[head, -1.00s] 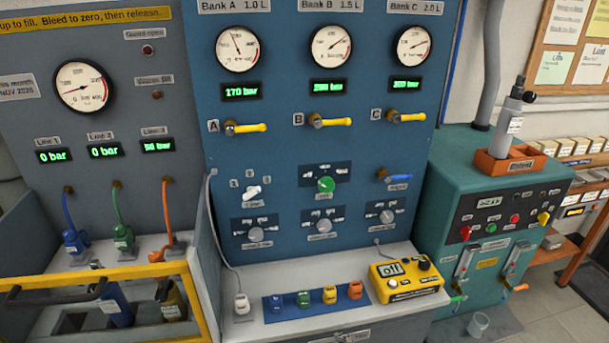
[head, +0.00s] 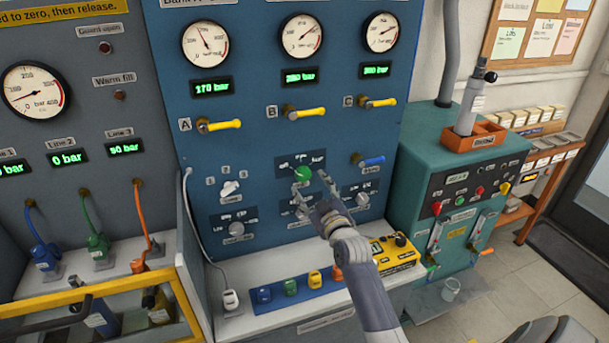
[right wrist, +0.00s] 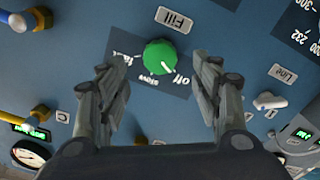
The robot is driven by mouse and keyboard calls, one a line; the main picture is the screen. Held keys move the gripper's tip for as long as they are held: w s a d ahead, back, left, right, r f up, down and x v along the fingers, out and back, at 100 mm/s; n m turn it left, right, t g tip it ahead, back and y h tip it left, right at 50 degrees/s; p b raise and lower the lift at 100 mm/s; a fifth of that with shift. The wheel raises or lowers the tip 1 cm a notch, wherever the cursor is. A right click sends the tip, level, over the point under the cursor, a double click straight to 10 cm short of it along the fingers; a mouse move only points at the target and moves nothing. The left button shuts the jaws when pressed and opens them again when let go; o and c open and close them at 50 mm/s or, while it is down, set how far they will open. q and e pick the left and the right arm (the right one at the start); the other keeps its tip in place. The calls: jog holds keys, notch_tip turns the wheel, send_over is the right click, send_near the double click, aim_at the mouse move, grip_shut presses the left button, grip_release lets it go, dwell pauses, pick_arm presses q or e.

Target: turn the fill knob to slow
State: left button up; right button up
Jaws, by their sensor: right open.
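The green fill knob (head: 303,174) is on the blue panel, under the middle gauge. In the right wrist view, the knob (right wrist: 158,56) shows turned in the picture, with a "Fill" label (right wrist: 174,19) and the words "fast", "slow" and "off" around it. Its white mark points to the lower right in that view, toward "off". My right gripper (head: 310,182) is open in front of the knob, its fingers apart on either side of it. No contact with the knob shows. My left gripper is not in view.
Grey knobs (head: 237,229) sit below the fill knob, and a blue lever (head: 371,161) sits to its right. Yellow valve handles (head: 221,125) stick out above. A ledge below holds coloured fittings (head: 264,295) and a yellow meter (head: 402,241).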

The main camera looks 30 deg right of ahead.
aim_at(304, 176)
jog(key=shift+p+x, duration=0.45)
jog(key=shift+x, duration=2.6)
jog(key=shift+a, duration=0.1)
jog(key=c, duration=1.1)
